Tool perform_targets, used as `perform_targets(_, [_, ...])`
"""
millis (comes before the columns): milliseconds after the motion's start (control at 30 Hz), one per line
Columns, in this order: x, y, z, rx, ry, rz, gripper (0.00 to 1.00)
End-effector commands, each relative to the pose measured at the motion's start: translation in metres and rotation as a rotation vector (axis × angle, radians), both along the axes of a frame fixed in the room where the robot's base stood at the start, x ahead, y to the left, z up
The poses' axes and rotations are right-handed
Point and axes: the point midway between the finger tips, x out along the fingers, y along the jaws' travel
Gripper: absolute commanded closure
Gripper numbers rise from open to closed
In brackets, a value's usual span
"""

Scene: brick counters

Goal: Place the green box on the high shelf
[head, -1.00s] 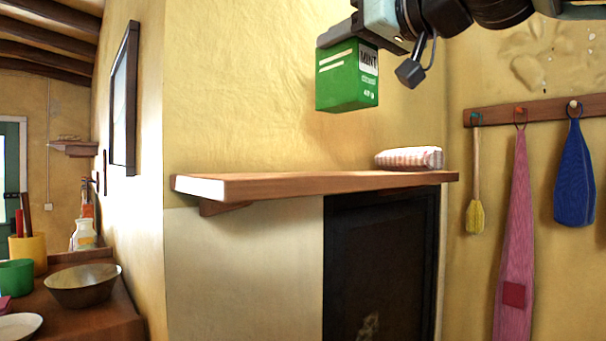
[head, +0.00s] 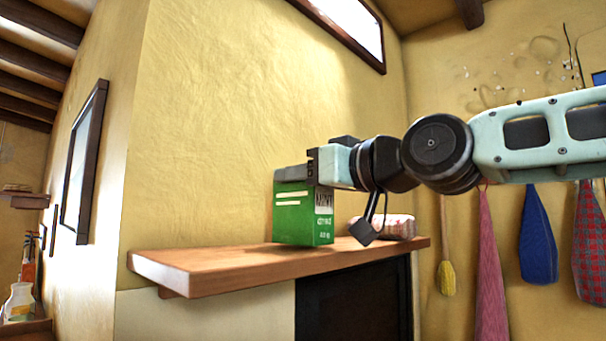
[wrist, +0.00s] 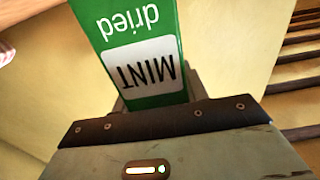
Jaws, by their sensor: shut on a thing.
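The green box (head: 300,215), labelled MINT, is upright in the head view, with its top in my gripper (head: 294,178). My gripper is shut on it. The wrist view shows the box (wrist: 120,25) between the fingers, which are mostly hidden. The high shelf (head: 200,268) is a wooden ledge on the yellow wall. The bottom of the box overlaps the shelf top in the picture, near the middle of its length. I cannot tell whether it touches the shelf or hangs just above it.
A folded checked cloth (head: 395,228) lies on the shelf right of the box. The shelf's left end is bare. A dark opening (head: 350,302) is below. Cloths, such as a blue one (head: 538,235), hang at the right.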

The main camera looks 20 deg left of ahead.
Motion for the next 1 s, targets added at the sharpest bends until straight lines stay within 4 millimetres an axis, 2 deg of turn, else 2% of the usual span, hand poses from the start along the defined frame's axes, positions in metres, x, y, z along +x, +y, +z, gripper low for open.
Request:
perform_targets(400, [-0.0004, 0.0002, -0.0068, 0.001, -0.002, 0.001, 0.80])
perform_targets(433, [-0.0005, 0.0002, -0.0058, 0.001, -0.002, 0.001, 0.51])
perform_targets(500, [-0.0004, 0.0002, -0.0051, 0.001, -0.001, 0.001, 0.35])
perform_targets(867, [-0.0004, 0.0001, -0.0009, 0.001, -0.001, 0.001, 0.35])
perform_targets(1000, [-0.0022, -0.0091, -0.0052, 0.002, -0.001, -0.002, 0.35])
